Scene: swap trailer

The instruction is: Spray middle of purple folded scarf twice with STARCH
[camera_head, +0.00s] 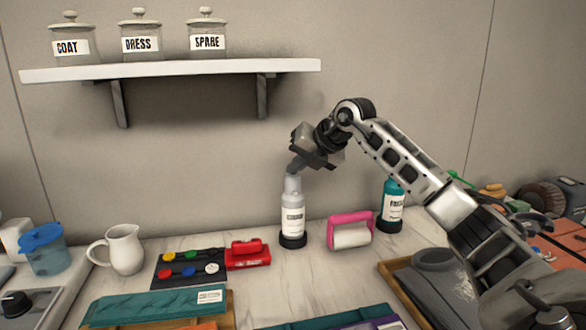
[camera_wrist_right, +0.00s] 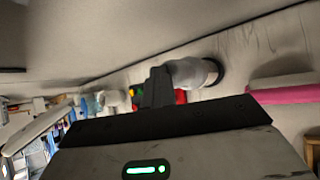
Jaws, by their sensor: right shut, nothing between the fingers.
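A white spray bottle (camera_head: 292,212) with a grey top and a black base stands upright on the counter; its label is too small to read surely. My right gripper (camera_head: 294,167) is shut and empty, with its fingertips at the bottle's top; I cannot tell if they touch. The right wrist view also shows the fingers (camera_wrist_right: 157,88) in front of the bottle's head (camera_wrist_right: 186,72). A purple folded cloth (camera_head: 383,323), probably the scarf, is cut off at the bottom edge, beside a teal one. My left gripper is not in view.
A red block (camera_head: 248,254), a dark button panel (camera_head: 189,268) and a white jug (camera_head: 123,250) are left. A shelf (camera_head: 180,70) with jars hangs above. Bare counter lies before the bottle.

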